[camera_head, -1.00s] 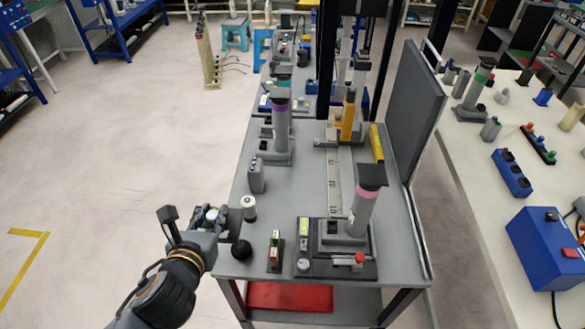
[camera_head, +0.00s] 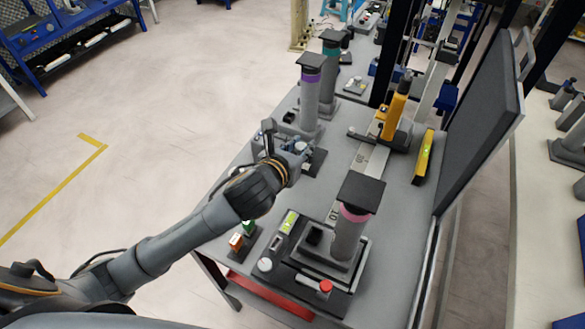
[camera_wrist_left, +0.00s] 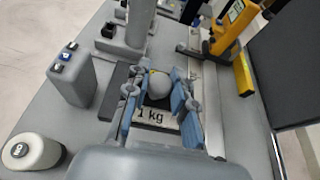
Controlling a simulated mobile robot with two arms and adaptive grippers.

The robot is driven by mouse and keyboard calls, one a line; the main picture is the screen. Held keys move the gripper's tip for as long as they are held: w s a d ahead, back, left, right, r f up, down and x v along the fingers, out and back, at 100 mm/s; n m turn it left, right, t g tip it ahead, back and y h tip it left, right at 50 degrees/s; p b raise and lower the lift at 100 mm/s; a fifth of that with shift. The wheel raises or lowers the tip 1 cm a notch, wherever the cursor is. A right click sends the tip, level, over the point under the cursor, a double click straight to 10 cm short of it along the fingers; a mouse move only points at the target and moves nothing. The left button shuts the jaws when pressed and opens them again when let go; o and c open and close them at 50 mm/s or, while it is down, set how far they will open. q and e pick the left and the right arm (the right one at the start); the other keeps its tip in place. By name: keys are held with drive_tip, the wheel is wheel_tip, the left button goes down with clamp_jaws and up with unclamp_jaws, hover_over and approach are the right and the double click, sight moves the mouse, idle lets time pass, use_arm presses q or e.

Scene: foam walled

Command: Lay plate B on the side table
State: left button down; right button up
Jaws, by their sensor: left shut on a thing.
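My left gripper (camera_head: 298,150) is over the side table's (camera_head: 385,205) left half, near the purple-banded column. In the left wrist view its blue fingers (camera_wrist_left: 158,95) are shut on a grey piece with a round knob, marked "1 kg" (camera_wrist_left: 157,117). A dark flat plate (camera_head: 314,164) shows by the fingers in the head view; I cannot tell whether it is held or rests on the table. No label reading B is legible, so plate B cannot be told for sure. My right gripper is out of view.
Columns with dark square tops stand on the table: pink-banded (camera_head: 350,230) in front, purple-banded (camera_head: 310,95) and teal-banded (camera_head: 329,75) behind. A yellow tool (camera_head: 395,112), a yellow level (camera_head: 423,158) and an upright dark panel (camera_head: 485,110) are at the right. A grey block (camera_wrist_left: 72,76) stands near the gripper.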

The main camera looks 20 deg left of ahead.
use_arm(q)
drive_tip(key=shift+w+d, duration=0.35)
drive_tip(key=shift+w, duration=0.1)
drive_tip(key=shift+w+d+f, duration=0.15)
drive_tip(key=shift+f, duration=0.05)
wheel_tip(320, 180, down, 5)
drive_tip(key=shift+d+r+b, duration=0.1)
drive_tip(key=shift+b, duration=0.45)
drive_tip(key=shift+w+f+b, duration=0.1)
drive_tip(key=shift+f+b, duration=0.2)
drive_tip(key=shift+f, duration=2.15)
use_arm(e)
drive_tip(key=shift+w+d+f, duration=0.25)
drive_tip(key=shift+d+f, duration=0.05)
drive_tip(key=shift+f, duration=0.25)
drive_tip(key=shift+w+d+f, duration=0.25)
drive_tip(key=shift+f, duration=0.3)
use_arm(q)
drive_tip(key=shift+f, duration=0.1)
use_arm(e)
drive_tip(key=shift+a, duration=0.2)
use_arm(q)
drive_tip(key=c, duration=1.2)
unclamp_jaws()
drive_tip(key=shift+f, duration=0.2)
drive_tip(key=shift+o, duration=0.4)
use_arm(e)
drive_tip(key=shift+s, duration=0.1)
